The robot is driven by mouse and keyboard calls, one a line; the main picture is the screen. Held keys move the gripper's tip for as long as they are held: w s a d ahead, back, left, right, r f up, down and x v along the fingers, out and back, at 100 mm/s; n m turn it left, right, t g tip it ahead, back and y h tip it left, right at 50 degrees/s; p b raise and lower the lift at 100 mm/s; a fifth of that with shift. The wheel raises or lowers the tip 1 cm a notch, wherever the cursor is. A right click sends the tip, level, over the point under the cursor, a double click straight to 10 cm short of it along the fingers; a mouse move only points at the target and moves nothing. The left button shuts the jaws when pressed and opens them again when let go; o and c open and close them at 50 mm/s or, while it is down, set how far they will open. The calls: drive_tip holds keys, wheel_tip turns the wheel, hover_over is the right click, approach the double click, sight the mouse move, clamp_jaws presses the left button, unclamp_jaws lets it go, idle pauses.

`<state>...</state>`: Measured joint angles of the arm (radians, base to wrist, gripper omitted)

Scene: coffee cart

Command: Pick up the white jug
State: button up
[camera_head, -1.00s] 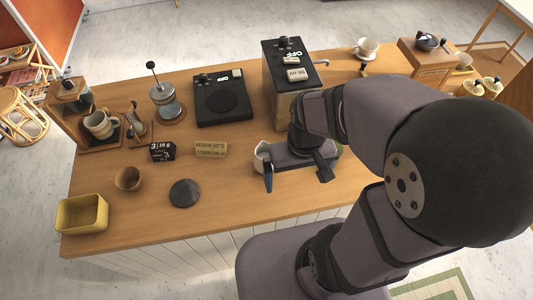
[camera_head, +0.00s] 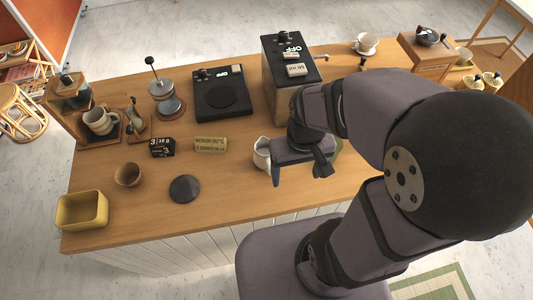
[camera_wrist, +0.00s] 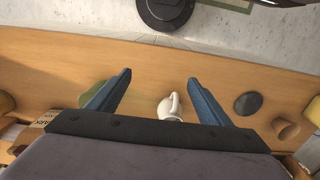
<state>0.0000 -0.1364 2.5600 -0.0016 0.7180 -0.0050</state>
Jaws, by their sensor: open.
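The white jug (camera_head: 262,153) stands on the wooden counter, just left of my gripper (camera_head: 299,172) and partly hidden by it in the head view. In the wrist view the jug (camera_wrist: 171,107) shows its handle and part of its body, between the two blue fingers and closer to the right one. The rest of it is hidden behind the gripper body. My gripper (camera_wrist: 159,78) is open and empty, with its fingers spread apart above the counter. I cannot tell their exact height over it.
A green round item (camera_wrist: 97,96) lies beside the left finger. A dark disc (camera_head: 185,189), a brown cup (camera_head: 128,174) and a yellow bin (camera_head: 82,210) sit to the left. The counter's front strip is clear.

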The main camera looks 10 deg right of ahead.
drive_tip(key=c, duration=1.3)
drive_tip(key=shift+o, duration=0.2)
drive_tip(key=shift+r, duration=0.15)
